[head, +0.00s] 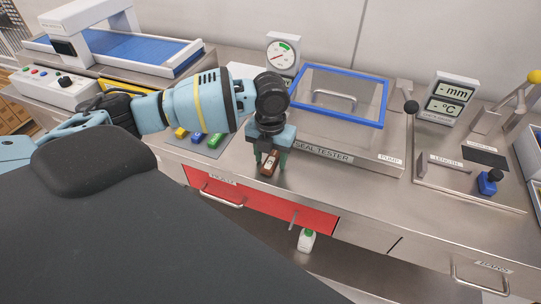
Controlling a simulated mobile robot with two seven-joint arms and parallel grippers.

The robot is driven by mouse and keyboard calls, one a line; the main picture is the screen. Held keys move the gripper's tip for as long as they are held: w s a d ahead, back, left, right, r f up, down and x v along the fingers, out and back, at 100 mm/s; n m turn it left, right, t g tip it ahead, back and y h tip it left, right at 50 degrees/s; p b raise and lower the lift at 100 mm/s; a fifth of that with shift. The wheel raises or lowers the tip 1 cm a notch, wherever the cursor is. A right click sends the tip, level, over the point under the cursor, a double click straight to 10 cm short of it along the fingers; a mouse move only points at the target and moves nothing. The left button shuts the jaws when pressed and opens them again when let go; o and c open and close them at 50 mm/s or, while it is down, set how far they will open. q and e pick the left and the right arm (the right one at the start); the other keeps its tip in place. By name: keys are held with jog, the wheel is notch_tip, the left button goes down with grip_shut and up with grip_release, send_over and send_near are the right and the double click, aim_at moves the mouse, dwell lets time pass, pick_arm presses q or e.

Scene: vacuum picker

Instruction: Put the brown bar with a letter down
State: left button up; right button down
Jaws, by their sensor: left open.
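The brown bar (268,168) lies at my left gripper (268,160), in front of the seal tester on the steel counter. It has a pale patch on top; I cannot read a letter on it. My left gripper points down with its fingers on either side of the bar, and the jaws are open. I cannot tell whether the bar rests fully on the counter, as it is close to the front edge. My right gripper is not in view.
The seal tester (388,160) with a blue-framed lid (338,94) stands just right. A dial gauge (283,52) is behind. A red drawer front (262,202) is below the counter edge.

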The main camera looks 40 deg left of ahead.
aim_at(270, 162)
pick_arm(q)
notch_tip(270, 162, up, 12)
jog(key=shift+r+p, duration=0.15)
jog(key=shift+p, duration=0.2)
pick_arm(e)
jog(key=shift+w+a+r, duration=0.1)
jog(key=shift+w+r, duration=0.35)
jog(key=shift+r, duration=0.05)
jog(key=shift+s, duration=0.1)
pick_arm(q)
jog(key=shift+s, duration=0.1)
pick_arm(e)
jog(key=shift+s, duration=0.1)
